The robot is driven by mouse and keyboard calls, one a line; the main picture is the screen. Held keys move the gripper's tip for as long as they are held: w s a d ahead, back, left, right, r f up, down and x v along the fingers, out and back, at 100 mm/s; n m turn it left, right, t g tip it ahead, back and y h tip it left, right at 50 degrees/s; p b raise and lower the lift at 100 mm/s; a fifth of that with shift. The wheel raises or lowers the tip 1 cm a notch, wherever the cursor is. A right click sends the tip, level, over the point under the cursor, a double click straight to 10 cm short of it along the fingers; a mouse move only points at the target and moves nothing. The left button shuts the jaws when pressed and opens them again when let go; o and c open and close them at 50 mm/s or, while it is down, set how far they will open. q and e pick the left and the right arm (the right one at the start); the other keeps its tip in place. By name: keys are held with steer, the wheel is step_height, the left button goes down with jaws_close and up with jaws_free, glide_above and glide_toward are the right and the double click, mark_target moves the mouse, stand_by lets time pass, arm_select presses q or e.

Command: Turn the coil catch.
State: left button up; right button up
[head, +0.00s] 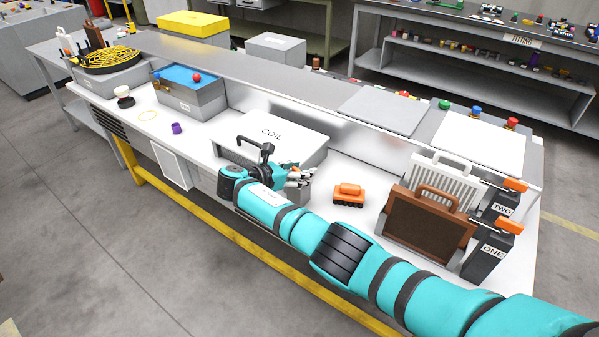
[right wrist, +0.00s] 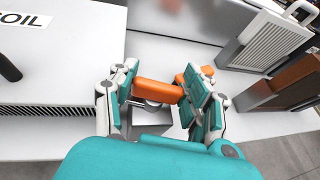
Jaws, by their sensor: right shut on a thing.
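The white coil box (head: 270,135), lettered COIL, sits on the bench with a black handle at its front; its edge shows at the left of the right wrist view (right wrist: 60,75). The coil catch is an orange bar (right wrist: 158,91) over a grey block (right wrist: 150,118), beside the box's right end. My right gripper (head: 297,178) is at the catch. In the right wrist view its teal fingers (right wrist: 160,100) stand on either side of the orange bar, shut on it. The fingers hide part of the catch. My left gripper is not in view.
An orange brush-like block (head: 349,196) lies to the right of my gripper. Further right stand a brown framed filter (head: 428,228), a white slatted one (head: 444,180) and black boxes marked ONE (head: 488,252) and TWO (head: 502,205). A blue-topped grey bin (head: 190,95) stands left.

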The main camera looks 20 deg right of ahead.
steer(key=o, duration=1.2)
steer(key=v, duration=1.2)
steer(key=shift+r, duration=0.1)
